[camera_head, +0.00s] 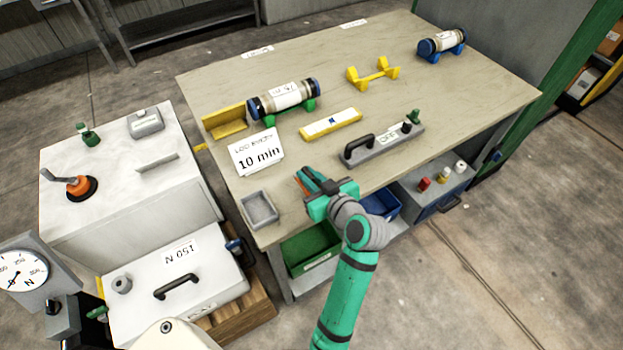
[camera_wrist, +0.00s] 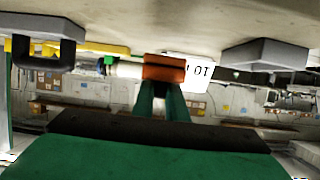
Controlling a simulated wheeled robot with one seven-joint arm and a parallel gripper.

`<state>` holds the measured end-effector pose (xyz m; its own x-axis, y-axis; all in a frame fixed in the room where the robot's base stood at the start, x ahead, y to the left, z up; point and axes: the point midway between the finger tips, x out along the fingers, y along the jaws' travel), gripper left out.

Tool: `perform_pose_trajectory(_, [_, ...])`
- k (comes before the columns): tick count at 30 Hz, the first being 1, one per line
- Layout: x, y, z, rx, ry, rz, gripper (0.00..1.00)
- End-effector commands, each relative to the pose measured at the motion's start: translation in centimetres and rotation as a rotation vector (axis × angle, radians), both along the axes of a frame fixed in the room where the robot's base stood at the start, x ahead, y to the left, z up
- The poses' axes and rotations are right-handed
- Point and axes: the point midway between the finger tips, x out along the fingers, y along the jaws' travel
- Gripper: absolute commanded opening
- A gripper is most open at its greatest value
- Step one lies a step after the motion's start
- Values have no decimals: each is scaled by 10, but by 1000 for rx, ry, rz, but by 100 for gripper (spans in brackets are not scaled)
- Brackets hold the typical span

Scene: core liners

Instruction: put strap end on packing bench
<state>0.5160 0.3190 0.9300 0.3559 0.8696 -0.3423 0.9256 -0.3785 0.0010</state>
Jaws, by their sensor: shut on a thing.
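The packing bench (camera_head: 215,85) is the large beige-topped table in the head view. My gripper (camera_head: 306,181) is over the front part of its top, just right of the "10 min" card. It is shut on a small orange piece, which I take for the strap end (camera_wrist: 165,68). In the wrist view the piece sits between the green fingertips (camera_wrist: 164,92), with the bench surface along the top of the picture. In the head view the piece is mostly hidden by the fingers. I cannot tell whether it touches the bench.
Near my gripper are the "10 min" card (camera_head: 256,152), a grey tray (camera_head: 259,209), a yellow bar (camera_head: 331,124) and a grey handled plate (camera_head: 381,145). Core cylinders (camera_head: 284,97) and a yellow cradle (camera_head: 373,75) lie farther back. Bare bench lies between them.

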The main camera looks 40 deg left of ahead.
Motion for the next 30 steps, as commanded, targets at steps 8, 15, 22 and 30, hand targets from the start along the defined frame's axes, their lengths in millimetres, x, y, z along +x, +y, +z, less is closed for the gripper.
perform_pose_trajectory(8, [3, 0, -33, 0, 4, -5, 0])
perform_pose_trajectory(15, [3, 1, -38, 0, 0, -2, 0])
perform_pose_trajectory(22, [3, 1, -41, 0, 2, -2, 20])
perform_pose_trajectory(30, [4, -1, -41, -1, 1, -4, 31])
